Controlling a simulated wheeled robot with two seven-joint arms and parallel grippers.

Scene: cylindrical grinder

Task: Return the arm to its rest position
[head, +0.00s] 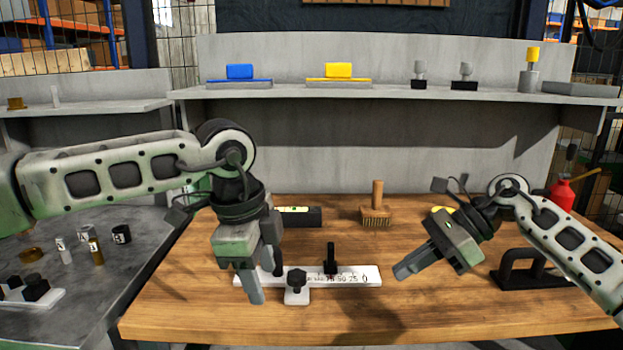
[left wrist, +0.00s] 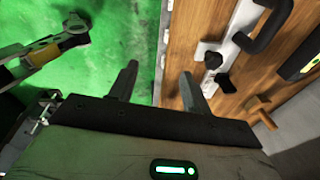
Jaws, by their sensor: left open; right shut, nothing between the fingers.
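My left arm comes in from the left in the head view, and its gripper (head: 264,285) points down over the front left of the wooden bench. It is open and empty, in front of the left part of a white scale bar (head: 350,275) with black knobs. In the left wrist view the two fingers (left wrist: 155,85) stand apart with only floor and bench edge behind them. My right gripper (head: 405,270) is shut and empty, tilted down to the left above the right half of the bench.
A brush (head: 376,212), a black level (head: 298,217) and a black handled holder (head: 530,270) stand on the wooden bench (head: 200,310). A red bottle (head: 562,192) is at the right. A grey side table (head: 90,285) holds small cylinders. A shelf (head: 400,92) runs behind.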

